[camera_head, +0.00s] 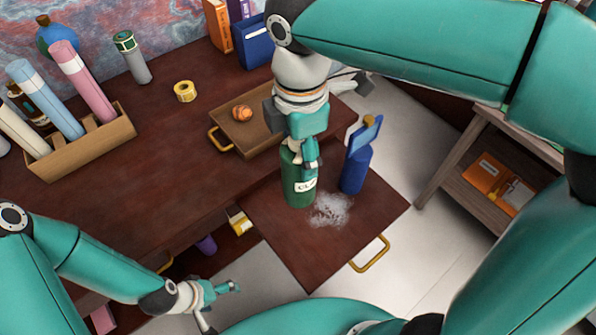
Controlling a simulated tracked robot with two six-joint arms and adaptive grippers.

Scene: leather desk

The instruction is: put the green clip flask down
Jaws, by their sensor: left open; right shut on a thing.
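The green clip flask (297,188), with a white label, is upright over the brown pull-out board (310,255). My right gripper (305,155) reaches down from above and is shut on the flask's top, hiding its neck. I cannot tell whether the flask's base touches the board or hangs just above it. My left gripper (222,298) is open and empty at the lower left, apart from the board.
A white powdery patch (330,210) lies beside the flask. A blue bottle (355,170) stands to its right. Behind is a tray (255,145) with an orange lump (242,113). A gold handle (371,255) edges the board, whose front is clear.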

